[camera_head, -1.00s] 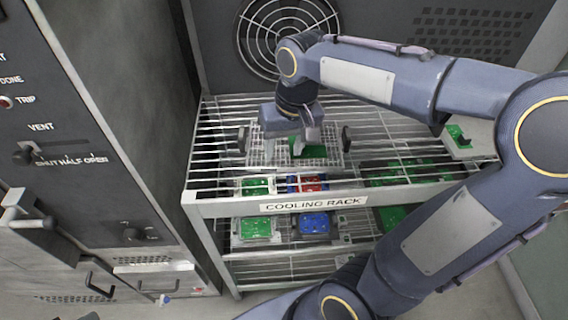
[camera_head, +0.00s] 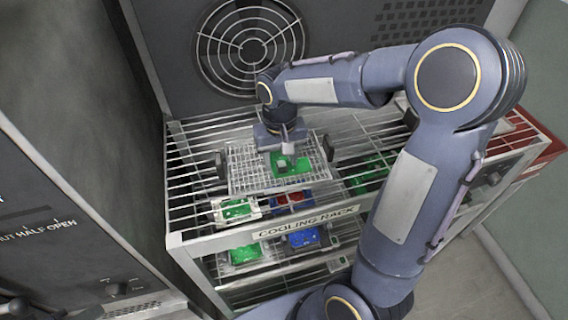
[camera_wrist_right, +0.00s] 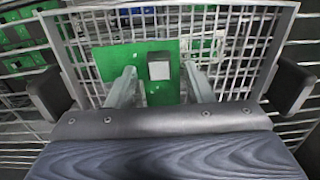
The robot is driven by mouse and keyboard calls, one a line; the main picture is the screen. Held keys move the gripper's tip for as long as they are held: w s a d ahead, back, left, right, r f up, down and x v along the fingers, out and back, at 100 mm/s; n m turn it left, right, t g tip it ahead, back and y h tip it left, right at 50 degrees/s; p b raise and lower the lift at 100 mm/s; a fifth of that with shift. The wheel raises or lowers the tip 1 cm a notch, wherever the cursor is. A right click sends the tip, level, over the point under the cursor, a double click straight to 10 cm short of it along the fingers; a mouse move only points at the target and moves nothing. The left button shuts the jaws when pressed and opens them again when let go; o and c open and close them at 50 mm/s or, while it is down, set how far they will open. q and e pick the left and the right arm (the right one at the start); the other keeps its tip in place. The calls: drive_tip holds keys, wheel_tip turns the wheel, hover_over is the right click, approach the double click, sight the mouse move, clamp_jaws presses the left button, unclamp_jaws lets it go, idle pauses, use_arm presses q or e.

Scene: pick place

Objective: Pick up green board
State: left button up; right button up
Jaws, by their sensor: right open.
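A green board (camera_head: 296,168) lies in a wire basket (camera_head: 240,182) on top of the cooling rack. My right gripper (camera_head: 284,152) is just above the board, pointing down. In the right wrist view the green board (camera_wrist_right: 105,66) carries a pale grey block (camera_wrist_right: 159,66). The fingers of my right gripper (camera_wrist_right: 160,82) are apart, one on each side of the block. I cannot tell whether they touch the board. Nothing is held. My left gripper is not in view.
The rack (camera_head: 175,240) has a wire top and a lower shelf. Below the basket are other boards: green (camera_head: 238,209), red (camera_head: 293,200) and blue (camera_head: 304,238). A round fan grille (camera_head: 250,48) is behind. A dark cabinet (camera_head: 70,140) stands left. A red thing (camera_head: 540,160) is at the right.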

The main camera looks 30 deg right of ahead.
clamp_jaws()
drive_tip(key=shift+r, duration=0.1)
